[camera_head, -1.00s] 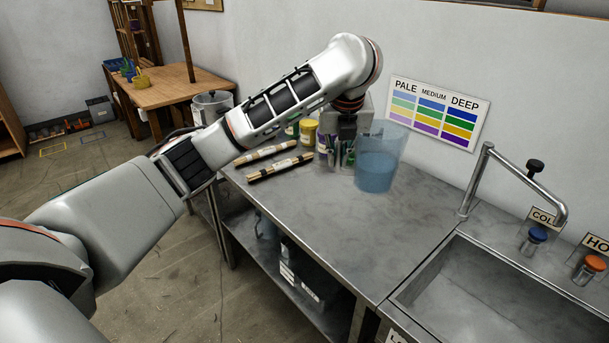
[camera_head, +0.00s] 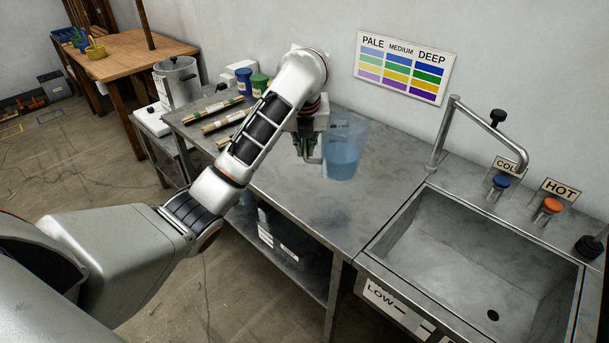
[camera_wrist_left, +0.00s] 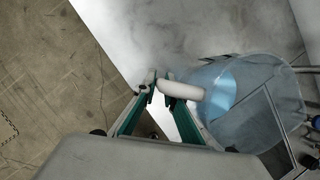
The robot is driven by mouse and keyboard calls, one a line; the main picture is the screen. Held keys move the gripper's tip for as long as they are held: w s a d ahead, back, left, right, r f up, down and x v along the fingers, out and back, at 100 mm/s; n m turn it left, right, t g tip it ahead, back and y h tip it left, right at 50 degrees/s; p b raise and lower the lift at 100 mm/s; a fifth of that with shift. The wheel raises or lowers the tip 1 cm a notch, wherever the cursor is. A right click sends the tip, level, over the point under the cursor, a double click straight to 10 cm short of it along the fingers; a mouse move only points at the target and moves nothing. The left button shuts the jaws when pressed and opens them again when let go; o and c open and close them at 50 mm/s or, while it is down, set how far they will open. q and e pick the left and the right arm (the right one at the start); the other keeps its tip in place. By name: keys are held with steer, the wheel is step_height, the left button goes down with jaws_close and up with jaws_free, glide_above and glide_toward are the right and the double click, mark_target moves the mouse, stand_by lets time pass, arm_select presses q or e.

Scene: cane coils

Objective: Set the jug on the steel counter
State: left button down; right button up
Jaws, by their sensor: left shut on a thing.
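The jug (camera_head: 343,152) is a clear, bluish vessel with blue liquid in its lower part. It is upright over the steel counter (camera_head: 275,182), left of the sink. A faint dark patch shows on the counter just in front of it; whether its base touches the top I cannot tell. My left gripper (camera_head: 311,158) is at the jug's left side, shut on its handle. In the left wrist view the fingers (camera_wrist_left: 160,92) close at the pale handle (camera_wrist_left: 182,91), with the jug body (camera_wrist_left: 250,105) to the right. My right gripper is not in view.
The sink (camera_head: 470,255) with a steel tap (camera_head: 447,130) lies to the right. The counter in front of the jug is clear. A colour chart (camera_head: 403,68) hangs behind.

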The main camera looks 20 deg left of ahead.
mark_target(305, 161)
arm_select(q)
step_height(305, 161, down, 5)
steer(key=shift+f, duration=2.25)
steer(key=c, duration=2.2)
jaws_free()
steer(key=shift+f, duration=0.1)
steer(key=shift+o, duration=0.5)
steer(key=shift+s, duration=0.1)
